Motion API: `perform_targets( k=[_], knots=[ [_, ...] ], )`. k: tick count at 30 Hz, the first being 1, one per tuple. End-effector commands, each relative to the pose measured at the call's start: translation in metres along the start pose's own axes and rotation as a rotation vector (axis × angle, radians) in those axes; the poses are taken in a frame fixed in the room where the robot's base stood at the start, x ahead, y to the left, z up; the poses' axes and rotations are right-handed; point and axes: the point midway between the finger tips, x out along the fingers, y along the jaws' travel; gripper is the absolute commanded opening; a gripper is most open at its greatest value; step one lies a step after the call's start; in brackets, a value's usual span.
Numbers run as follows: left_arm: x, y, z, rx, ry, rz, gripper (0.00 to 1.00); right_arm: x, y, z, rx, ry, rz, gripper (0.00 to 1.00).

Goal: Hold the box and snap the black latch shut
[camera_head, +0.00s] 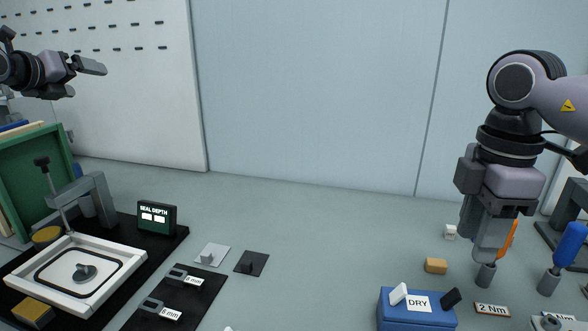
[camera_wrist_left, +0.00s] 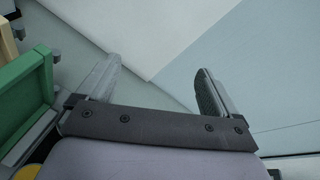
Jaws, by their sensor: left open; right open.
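A blue box (camera_head: 396,318) labelled DRY stands at the bottom edge in the head view, partly cut off. A black latch (camera_head: 450,298) sticks up tilted at its right side, and a white latch (camera_head: 398,294) sticks up tilted at its top left. My right gripper (camera_head: 488,250) is open and points down, to the right of the box and above it in the picture, apart from both latches. My left gripper (camera_head: 88,80) is open and empty at the upper left, far from the box. Its spread fingers show in the left wrist view (camera_wrist_left: 155,88).
Below my right gripper is a grey tool holder (camera_head: 486,276), with an orange handle (camera_head: 509,236) close by. A blue-handled tool (camera_head: 570,245) stands at right. A small tan block (camera_head: 436,265) lies behind the box. A seal fixture (camera_head: 75,272) fills the left; the middle table is mostly clear.

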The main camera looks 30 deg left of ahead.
Motion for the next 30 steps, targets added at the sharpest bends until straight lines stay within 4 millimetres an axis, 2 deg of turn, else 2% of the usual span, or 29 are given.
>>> perform_targets(
  k=[1, 5, 8, 11, 15, 20, 26, 30],
  knots=[
    [0.008, 0.002, -0.024, -0.012, 0.047, -0.024, 0.94, 0.0, 0.0, 0.0, 0.0, 0.0, 0.0, 0.43],
    [0.029, -0.004, -0.085, 0.002, 0.172, -0.086, 0.94, 0.0, 0.0, 0.0, 0.0, 0.0, 0.0, 0.43],
    [0.043, -0.024, -0.131, 0.031, 0.264, -0.156, 0.94, 0.0, 0.0, 0.0, 0.0, 0.0, 0.0, 0.43],
    [0.053, -0.055, -0.174, 0.077, 0.351, -0.244, 0.94, 0.0, 0.0, 0.0, 0.0, 0.0, 0.0, 0.43],
    [0.06, -0.115, -0.229, 0.171, 0.457, -0.392, 0.94, 0.0, 0.0, 0.0, 0.0, 0.0, 0.0, 0.43],
    [0.052, -0.195, -0.28, 0.32, 0.549, -0.579, 0.94, 0.0, 0.0, 0.0, 0.0, 0.0, 0.0, 0.43],
    [0.017, -0.299, -0.33, 0.564, 0.614, -0.822, 0.94, 0.0, 0.0, 0.0, 0.0, 0.0, 0.0, 0.43],
    [-0.022, -0.367, -0.36, 0.775, 0.629, -0.989, 0.94, 0.0, 0.0, 0.0, 0.0, 0.0, 0.0, 0.43]
  ],
)
